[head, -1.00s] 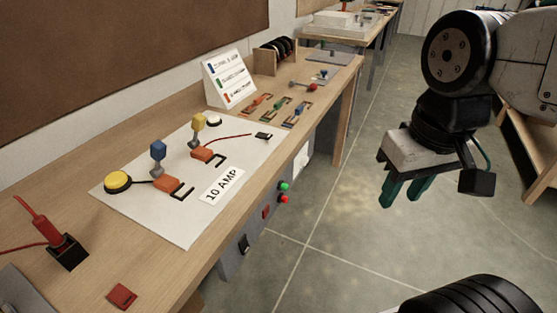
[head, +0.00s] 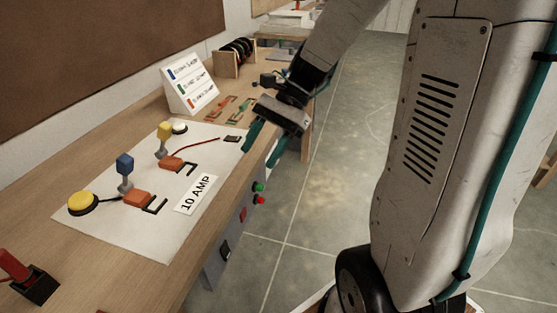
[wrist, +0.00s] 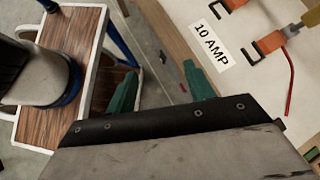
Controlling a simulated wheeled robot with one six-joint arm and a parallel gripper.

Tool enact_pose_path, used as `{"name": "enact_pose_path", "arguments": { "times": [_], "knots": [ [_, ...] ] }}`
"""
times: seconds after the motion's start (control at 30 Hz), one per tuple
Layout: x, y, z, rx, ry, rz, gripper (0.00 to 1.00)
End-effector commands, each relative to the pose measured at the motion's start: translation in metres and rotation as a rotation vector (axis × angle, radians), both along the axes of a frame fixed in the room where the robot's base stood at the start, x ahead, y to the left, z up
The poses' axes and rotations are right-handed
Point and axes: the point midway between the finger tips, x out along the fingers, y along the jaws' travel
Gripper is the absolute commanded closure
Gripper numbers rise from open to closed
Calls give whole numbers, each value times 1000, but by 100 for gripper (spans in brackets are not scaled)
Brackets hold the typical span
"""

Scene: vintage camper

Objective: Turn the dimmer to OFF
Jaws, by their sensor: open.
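No part is clearly recognisable as a dimmer. A grey control panel (head: 232,232) on the bench's front face carries a green button or knob (head: 258,187), a red one (head: 259,200) below it, and a black switch (head: 224,251). My gripper (head: 264,148) is open and empty, with green fingers pointing down by the bench's front edge, above and near the panel's far end. In the wrist view, the open fingers (wrist: 163,75) frame the floor and bench edge. The far part of the panel is partly hidden behind my gripper.
A sign (head: 190,82) and a rack (head: 234,58) stand behind. Open floor (head: 330,190) lies right of the bench.

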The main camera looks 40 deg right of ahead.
Motion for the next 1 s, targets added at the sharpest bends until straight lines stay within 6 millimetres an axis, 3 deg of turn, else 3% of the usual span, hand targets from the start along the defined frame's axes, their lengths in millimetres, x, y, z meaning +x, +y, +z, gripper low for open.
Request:
{"name": "enact_pose_path", "arguments": {
  "times": [0.2,0.43,0.73,0.87,1.0],
  "knots": [
    [69,-52,-52,280,289,-425,47],
    [120,-128,-123,591,563,-821,47],
    [137,-219,-219,956,824,-1186,47],
    [136,-238,-242,1042,874,-1255,47],
    [140,-240,-249,1072,893,-1278,47]
  ]
}}
